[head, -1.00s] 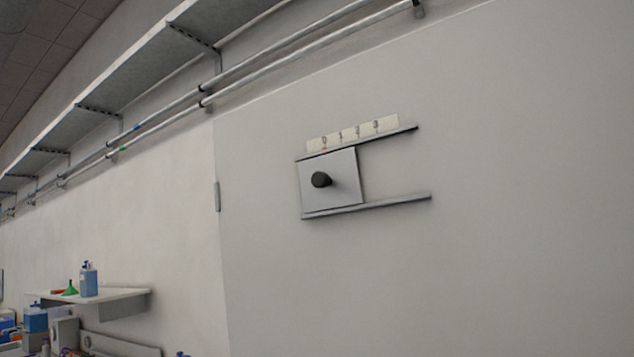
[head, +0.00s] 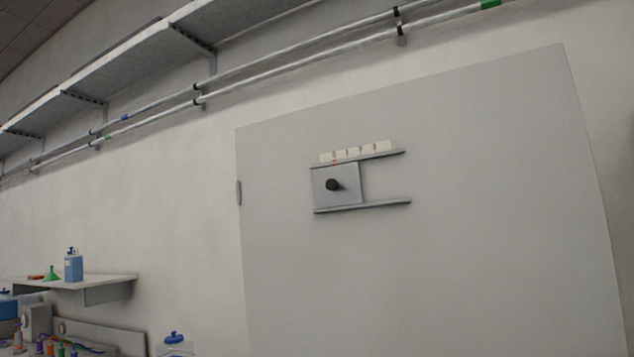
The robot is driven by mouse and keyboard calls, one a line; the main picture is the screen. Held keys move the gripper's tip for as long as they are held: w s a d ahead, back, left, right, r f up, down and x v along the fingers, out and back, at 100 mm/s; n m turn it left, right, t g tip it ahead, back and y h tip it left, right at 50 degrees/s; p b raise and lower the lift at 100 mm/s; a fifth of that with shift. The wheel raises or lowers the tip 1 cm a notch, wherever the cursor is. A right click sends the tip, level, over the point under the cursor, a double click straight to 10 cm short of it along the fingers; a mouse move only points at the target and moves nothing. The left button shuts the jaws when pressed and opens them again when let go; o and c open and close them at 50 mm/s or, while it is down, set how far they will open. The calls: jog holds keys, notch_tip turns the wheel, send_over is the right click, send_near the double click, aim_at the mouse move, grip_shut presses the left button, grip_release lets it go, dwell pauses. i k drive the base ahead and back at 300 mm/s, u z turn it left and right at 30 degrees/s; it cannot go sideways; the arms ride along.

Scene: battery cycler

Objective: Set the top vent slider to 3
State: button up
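The vent slider is a light grey square plate (head: 348,192) with a black knob (head: 333,185). It sits at the left end of two grey horizontal rails, the upper rail (head: 385,155) and the lower rail (head: 385,205), on a large grey panel (head: 480,250). A row of pale label tiles (head: 354,153) runs above the upper rail; their marks are too small to read now. A small red mark (head: 333,162) at the plate's top edge lies under the left part of the row. The rails are empty right of the plate. My gripper does not show.
A hinge (head: 238,192) is on the panel's left edge. Pipes (head: 300,70) and a high shelf (head: 150,65) run along the wall above. Nothing visible stands in front of the slider.

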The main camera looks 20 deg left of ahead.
aim_at(334, 185)
jog(key=u, duration=0.25)
jog(key=i, duration=1.05)
jog(key=z, duration=0.2)
